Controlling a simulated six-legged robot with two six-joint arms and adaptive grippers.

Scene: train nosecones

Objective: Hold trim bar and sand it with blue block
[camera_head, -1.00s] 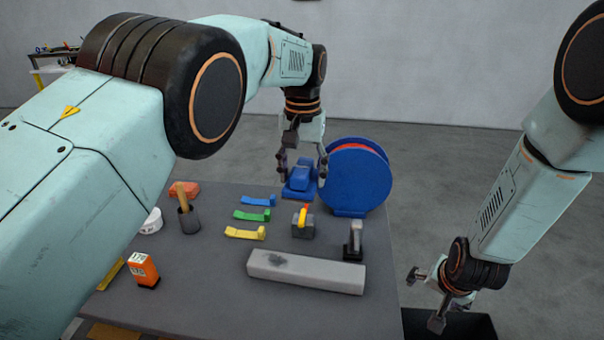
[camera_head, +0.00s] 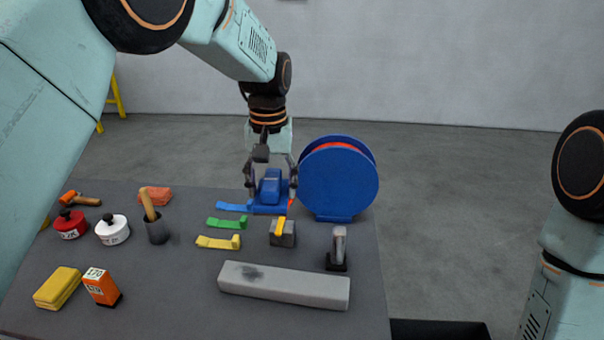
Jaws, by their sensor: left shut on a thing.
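The trim bar (camera_head: 300,290) is a long grey bar with a dark smudge near its left end, lying near the front of the table. The blue block (camera_head: 270,188) stands at the back of the table, left of a blue reel. My left gripper (camera_head: 271,190) is shut on the blue block, one finger on each side of it. The block still appears to be at table level. My right arm shows at the right edge, but its gripper is out of the picture.
Blue, green (camera_head: 224,223) and yellow (camera_head: 219,242) clips, a small grey block with a yellow top (camera_head: 282,235) and an upright clamp-like tool (camera_head: 338,248) stand between block and bar. The reel (camera_head: 340,182) is close right. Pots, a cup (camera_head: 156,233) and an orange box (camera_head: 101,288) stand left.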

